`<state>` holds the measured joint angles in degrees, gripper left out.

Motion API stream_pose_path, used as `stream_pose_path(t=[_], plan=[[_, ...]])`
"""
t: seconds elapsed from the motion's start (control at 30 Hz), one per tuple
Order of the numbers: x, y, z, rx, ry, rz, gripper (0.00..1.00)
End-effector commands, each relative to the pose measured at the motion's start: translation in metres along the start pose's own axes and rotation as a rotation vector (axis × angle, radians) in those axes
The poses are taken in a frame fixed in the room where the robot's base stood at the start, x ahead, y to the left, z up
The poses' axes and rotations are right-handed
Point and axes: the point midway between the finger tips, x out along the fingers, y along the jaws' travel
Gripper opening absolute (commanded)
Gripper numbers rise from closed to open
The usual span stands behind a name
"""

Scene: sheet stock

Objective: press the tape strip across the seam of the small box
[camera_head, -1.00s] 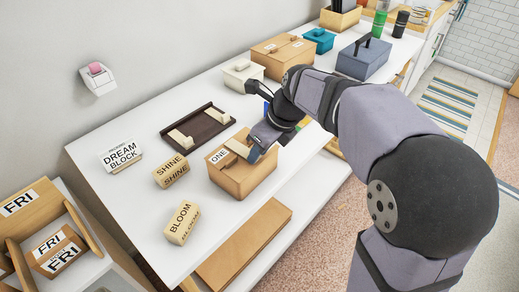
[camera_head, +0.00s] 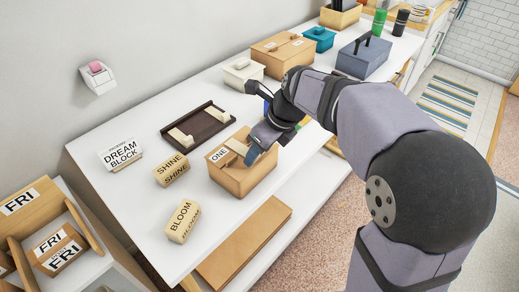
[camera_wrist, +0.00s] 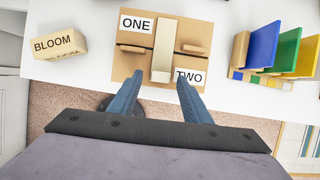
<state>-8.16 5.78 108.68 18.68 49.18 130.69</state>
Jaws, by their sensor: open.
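The small box (camera_head: 232,178) is tan and stands on the white table. In the wrist view its top (camera_wrist: 124,67) bears the labels ONE and TWO. A cream strip (camera_wrist: 164,45), apparently the tape, lies over the middle of the top between two wooden tabs. In the head view the gripper (camera_head: 251,158) is over the box's right side, hiding part of the top.
A dark tray (camera_head: 207,132) with cream pieces lies behind the box. SHINE (camera_head: 170,170) and BLOOM (camera_head: 182,222) blocks stand to the left. Blue, green and yellow upright panels (camera_wrist: 288,48) stand right of the box in the wrist view. Bare table lies in front of the tray.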

Motion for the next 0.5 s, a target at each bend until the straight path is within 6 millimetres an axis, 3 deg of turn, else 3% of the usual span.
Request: stream_pose_path(t=[0.17,0.5], plan=[[-0.011,-0.001,0.001,0.000,-0.003,-0.003,0.44],[-0.056,-0.001,0.001,0.001,-0.003,-0.003,0.44]])
